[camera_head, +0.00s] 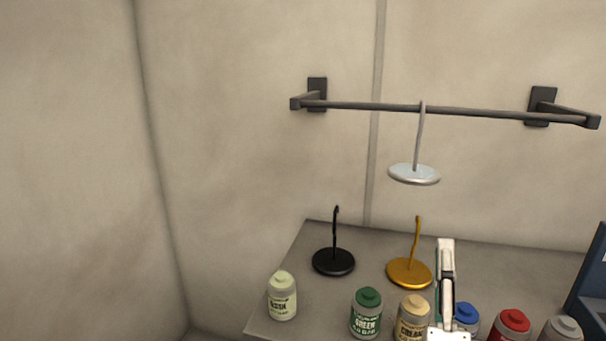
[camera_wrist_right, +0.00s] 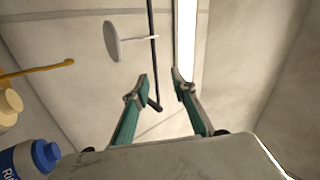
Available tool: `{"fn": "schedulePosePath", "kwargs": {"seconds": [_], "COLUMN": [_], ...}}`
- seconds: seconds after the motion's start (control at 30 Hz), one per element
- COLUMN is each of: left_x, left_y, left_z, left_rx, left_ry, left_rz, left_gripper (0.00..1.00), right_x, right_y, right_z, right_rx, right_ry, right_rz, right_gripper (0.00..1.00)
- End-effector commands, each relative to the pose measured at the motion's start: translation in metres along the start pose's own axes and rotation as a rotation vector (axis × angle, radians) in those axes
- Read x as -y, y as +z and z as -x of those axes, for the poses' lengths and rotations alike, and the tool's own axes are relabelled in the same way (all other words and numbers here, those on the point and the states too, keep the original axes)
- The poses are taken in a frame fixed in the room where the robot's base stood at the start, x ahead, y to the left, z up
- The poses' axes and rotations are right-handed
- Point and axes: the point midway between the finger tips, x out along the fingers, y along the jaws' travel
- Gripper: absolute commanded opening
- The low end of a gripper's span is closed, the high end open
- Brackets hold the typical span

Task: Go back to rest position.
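My right gripper (camera_head: 446,243) shows in the head view as a pale, narrow shape over the right half of the shelf, in front of the jars. In the right wrist view its two green fingers (camera_wrist_right: 159,80) stand apart with nothing between them. A silver disc on a hooked rod (camera_head: 414,174) hangs from the dark wall rail (camera_head: 460,111); the disc also shows in the right wrist view (camera_wrist_right: 112,41). My left gripper is in neither view.
A black hook stand (camera_head: 333,262) and a golden one (camera_head: 409,272) stand on the grey shelf (camera_head: 300,247). Several jars line its front, including pale green (camera_head: 282,296), dark green (camera_head: 367,314), cream (camera_head: 412,319), blue (camera_head: 466,317) and red (camera_head: 511,325). A dark blue object (camera_head: 594,290) is at the right edge.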

Motion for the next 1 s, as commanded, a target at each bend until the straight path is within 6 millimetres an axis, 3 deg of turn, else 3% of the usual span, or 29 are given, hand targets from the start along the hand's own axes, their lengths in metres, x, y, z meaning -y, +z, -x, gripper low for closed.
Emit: {"fn": "schedulePosePath", "kwargs": {"seconds": [0.03,0.1,0.2,0.4,0.6,0.8,1.0], "left_x": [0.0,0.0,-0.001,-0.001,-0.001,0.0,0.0], "left_y": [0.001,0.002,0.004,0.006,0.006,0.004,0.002], "left_z": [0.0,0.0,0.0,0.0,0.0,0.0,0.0], "left_rx": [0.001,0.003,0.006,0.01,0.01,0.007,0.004], "left_ry": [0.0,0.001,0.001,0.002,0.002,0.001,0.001], "left_rz": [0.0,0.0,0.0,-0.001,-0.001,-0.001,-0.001], "left_gripper": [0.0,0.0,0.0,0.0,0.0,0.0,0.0], "right_x": [-0.023,-0.05,-0.089,-0.163,-0.227,-0.268,-0.282], "right_y": [0.022,0.048,0.074,0.095,0.083,0.051,0.034], "right_z": [0.025,0.055,0.101,0.197,0.297,0.38,0.413], "right_rx": [0.118,0.263,0.451,0.778,1.077,1.316,1.416], "right_ry": [0.021,0.04,0.073,0.148,0.228,0.294,0.321], "right_rz": [0.145,0.309,0.502,0.796,1.034,1.213,1.286], "right_gripper": [0.26,0.26,0.26,0.26,0.26,0.26,0.26]}}
